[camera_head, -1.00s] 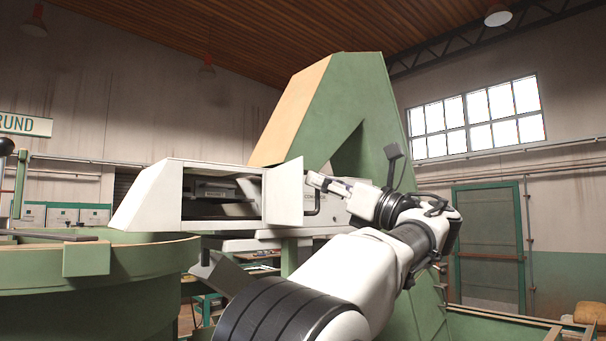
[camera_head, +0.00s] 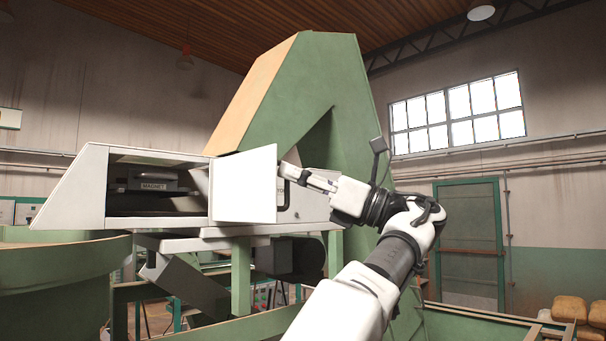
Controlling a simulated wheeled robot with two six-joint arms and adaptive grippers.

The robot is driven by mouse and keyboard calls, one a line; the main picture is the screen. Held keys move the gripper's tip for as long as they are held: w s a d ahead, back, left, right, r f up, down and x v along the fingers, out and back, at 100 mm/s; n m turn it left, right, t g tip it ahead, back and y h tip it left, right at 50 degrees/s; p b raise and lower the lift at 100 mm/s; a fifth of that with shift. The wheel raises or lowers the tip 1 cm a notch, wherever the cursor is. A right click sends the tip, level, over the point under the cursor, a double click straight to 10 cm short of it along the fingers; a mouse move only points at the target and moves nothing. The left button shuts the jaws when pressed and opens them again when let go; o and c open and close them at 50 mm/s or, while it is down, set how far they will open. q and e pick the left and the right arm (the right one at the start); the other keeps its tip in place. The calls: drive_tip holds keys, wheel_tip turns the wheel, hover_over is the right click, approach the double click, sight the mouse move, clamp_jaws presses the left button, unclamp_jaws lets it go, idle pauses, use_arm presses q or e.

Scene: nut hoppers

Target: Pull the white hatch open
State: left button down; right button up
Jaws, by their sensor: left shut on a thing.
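The white hatch (camera_head: 244,187) stands swung open at the right side of the opening in a white housing (camera_head: 78,192). A box labelled MAGNET (camera_head: 152,184) shows inside the dark opening. My left gripper (camera_head: 287,175) is at the hatch's right edge, shut on the dark hatch handle (camera_head: 283,194), which is partly hidden by the fingers. My left arm reaches up from the bottom of the view. My right gripper is not in view.
A green A-shaped frame (camera_head: 346,85) rises behind the housing. A round green hopper (camera_head: 60,285) stands at the lower left. Green beams (camera_head: 470,318) run along the lower right. A green door (camera_head: 468,245) is in the far wall.

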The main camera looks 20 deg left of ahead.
use_arm(q)
drive_tip(key=shift+s+a+r, duration=0.1)
drive_tip(key=shift+a+r, duration=0.1)
drive_tip(key=shift+a, duration=0.1)
drive_tip(key=c, duration=1.2)
unclamp_jaws()
drive_tip(key=shift+c, duration=0.2)
drive_tip(key=shift+s+a+f, duration=0.1)
drive_tip(key=shift+a, duration=0.2)
drive_tip(key=shift+f, duration=0.1)
